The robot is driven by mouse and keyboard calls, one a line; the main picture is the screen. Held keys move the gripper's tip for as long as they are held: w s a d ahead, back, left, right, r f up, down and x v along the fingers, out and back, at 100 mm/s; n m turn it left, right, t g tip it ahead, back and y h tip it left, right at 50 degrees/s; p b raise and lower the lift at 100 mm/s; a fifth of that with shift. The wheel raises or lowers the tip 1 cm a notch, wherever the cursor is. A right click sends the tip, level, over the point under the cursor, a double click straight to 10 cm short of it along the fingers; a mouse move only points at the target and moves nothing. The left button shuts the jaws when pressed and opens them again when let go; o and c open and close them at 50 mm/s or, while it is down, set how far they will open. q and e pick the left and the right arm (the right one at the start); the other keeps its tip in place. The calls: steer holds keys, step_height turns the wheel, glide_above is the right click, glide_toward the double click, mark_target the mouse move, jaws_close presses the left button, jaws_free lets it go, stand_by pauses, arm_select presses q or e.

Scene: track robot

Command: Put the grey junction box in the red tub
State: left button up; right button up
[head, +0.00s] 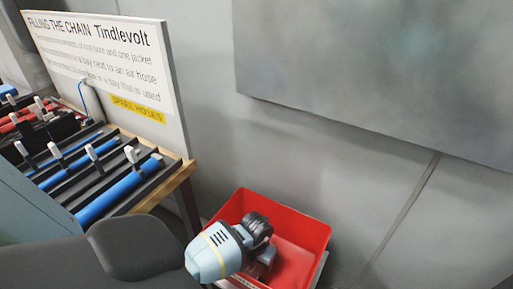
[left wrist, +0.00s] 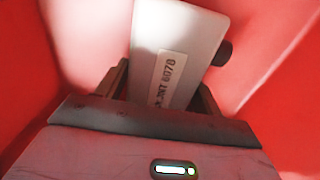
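The red tub (head: 312,236) stands on the floor side at the lower middle of the head view. My left gripper (head: 264,254) reaches down into it from the left. In the left wrist view the grey junction box (left wrist: 205,32), pale with a white label reading roughly "JNT 6070", sits between the fingers of my left gripper (left wrist: 165,90). The fingers flank it closely and look shut on it. The tub's red walls (left wrist: 70,40) surround it. Whether the box touches the tub's floor is hidden. My right gripper is not in view.
A rack (head: 150,190) with blue and red cylinders in dark rails stands at the left, with a white sign board (head: 105,70) behind it. A grey wall with a large panel (head: 390,70) rises behind the tub. Room right of the tub looks clear.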

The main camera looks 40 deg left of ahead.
arm_select(q)
steer(key=shift+o, duration=1.1)
steer(key=shift+r, duration=0.1)
step_height(320, 180, up, 10)
steer(key=p, duration=0.9)
steer(key=shift+w+r, duration=0.1)
steer(key=shift+r, duration=0.15)
steer(key=shift+r+p, duration=0.75)
steer(key=shift+r, duration=0.1)
